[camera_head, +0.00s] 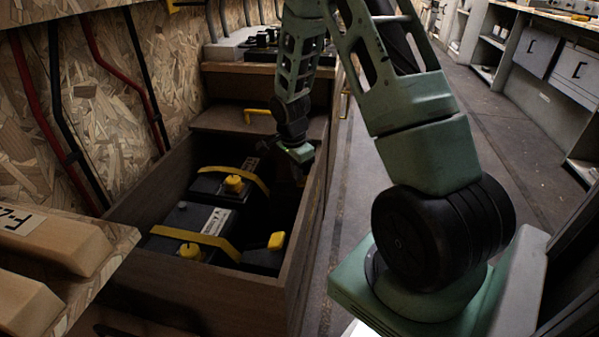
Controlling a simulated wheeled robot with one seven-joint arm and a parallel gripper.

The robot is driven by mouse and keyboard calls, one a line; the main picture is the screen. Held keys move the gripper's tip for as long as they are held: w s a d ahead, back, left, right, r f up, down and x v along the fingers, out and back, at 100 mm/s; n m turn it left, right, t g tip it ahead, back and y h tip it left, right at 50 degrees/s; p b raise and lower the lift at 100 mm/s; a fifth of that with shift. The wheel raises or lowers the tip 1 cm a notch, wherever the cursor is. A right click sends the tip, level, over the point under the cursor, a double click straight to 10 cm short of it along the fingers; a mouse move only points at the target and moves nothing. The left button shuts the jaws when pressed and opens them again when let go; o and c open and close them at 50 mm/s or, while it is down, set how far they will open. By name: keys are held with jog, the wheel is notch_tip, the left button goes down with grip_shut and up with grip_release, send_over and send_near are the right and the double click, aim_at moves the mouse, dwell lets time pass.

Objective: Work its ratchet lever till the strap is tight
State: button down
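Two dark batteries sit in an open wooden box. The near battery (197,217) has a yellow strap (205,240) across its top, and the far battery (206,186) has another yellow strap (248,175). A yellow handle-like piece (277,240), perhaps a ratchet lever, stands at the right end of the near strap. I cannot tell how tight either strap is. My gripper (290,178) points down into the box at the right end of the far strap. Its fingers are dark and in shadow, and whatever is beneath them is hidden.
The wooden box (303,262) has high walls close to my gripper on the right. Yellow caps (233,183) stand on the batteries. A chipboard wall with cables is at left; the aisle floor (345,215) is clear at right.

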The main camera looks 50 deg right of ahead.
jog(key=shift+s+a+f, duration=0.2)
jog(key=shift+f, duration=0.6)
jog(key=a, duration=0.2)
jog(key=w+r+p, duration=0.1)
jog(key=shift+a, duration=0.4)
jog(key=shift+r, duration=0.25)
notch_tip(320, 180, up, 17)
jog(key=a+p, duration=0.1)
jog(key=p, duration=0.5)
jog(key=shift+a, duration=0.35)
jog(key=shift+w+p, duration=0.15)
jog(key=shift+p, duration=0.2)
jog(key=d+f+p, duration=0.4)
jog(key=f+p, duration=0.2)
jog(key=p, duration=1.1)
jog(key=shift+s+f, duration=0.4)
